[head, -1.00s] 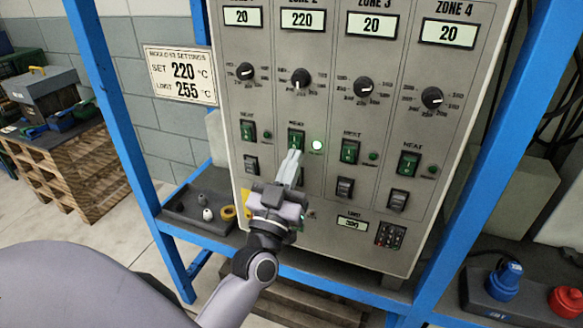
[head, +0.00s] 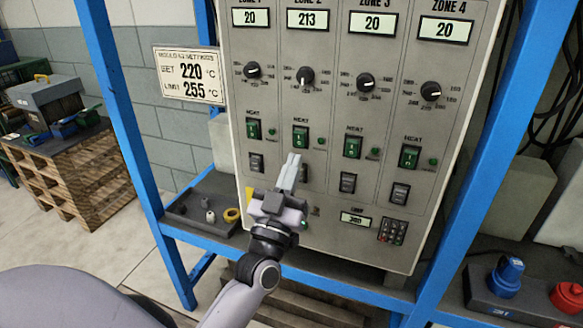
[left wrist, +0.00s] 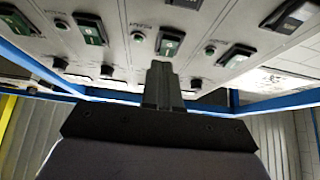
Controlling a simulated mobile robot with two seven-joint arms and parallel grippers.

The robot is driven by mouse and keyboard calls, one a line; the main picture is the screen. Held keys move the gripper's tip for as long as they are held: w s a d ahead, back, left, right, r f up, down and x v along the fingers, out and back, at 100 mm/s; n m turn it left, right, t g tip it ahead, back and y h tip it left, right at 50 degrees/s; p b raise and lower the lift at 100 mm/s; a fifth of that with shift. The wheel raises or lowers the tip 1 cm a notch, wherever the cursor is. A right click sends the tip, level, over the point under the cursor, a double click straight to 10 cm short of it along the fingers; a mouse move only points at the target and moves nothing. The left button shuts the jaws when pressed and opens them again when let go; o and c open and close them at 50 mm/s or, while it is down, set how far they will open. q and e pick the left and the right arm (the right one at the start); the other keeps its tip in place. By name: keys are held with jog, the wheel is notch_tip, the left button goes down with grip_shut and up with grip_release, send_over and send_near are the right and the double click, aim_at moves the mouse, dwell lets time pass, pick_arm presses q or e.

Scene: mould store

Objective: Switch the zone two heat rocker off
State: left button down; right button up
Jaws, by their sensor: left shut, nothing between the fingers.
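The zone two heat rocker (head: 301,137) is a green switch on the grey control panel (head: 330,120), second from the left in its row. The round lamp (head: 320,141) beside it is dark green, unlit. The zone two display (head: 307,19) reads 213. My left gripper (head: 291,162) is shut and empty, its tips just below the rocker and apart from it, partly hiding the dark switch under it. In the left wrist view the shut fingers (left wrist: 161,75) point at the panel near a green rocker (left wrist: 170,42). My right gripper is not in view.
Zones one, three and four read 20. A settings card (head: 189,76) hangs left of the panel. Blue frame posts (head: 122,110) stand either side. A grey tray (head: 190,213) with small parts sits low left; blue and red connectors (head: 507,277) are at lower right.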

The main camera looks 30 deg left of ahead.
pick_arm(q)
jog(key=f+b+v, duration=0.1)
jog(key=b+v, duration=0.1)
jog(key=v, duration=0.8)
jog(key=shift+w+f, duration=0.25)
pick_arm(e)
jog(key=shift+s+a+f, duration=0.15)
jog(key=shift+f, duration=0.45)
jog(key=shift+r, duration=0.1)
pick_arm(q)
jog(key=s+d+f+m+g+h+p, duration=0.2)
jog(key=s+f+g, duration=0.4)
jog(key=f, duration=0.4)
jog(key=s+d+f+m+g+h+p, duration=0.3)
jog(key=s+d+f+g+h+p, duration=0.1)
jog(key=f, duration=0.7)
jog(key=s+d+g+h, duration=0.1)
jog(key=s+g, duration=0.1)
jog(key=g, duration=0.1)
jog(key=shift+s+d+g+h, duration=0.2)
jog(key=shift+d+g+h, duration=0.05)
jog(key=shift+g+h, duration=0.15)
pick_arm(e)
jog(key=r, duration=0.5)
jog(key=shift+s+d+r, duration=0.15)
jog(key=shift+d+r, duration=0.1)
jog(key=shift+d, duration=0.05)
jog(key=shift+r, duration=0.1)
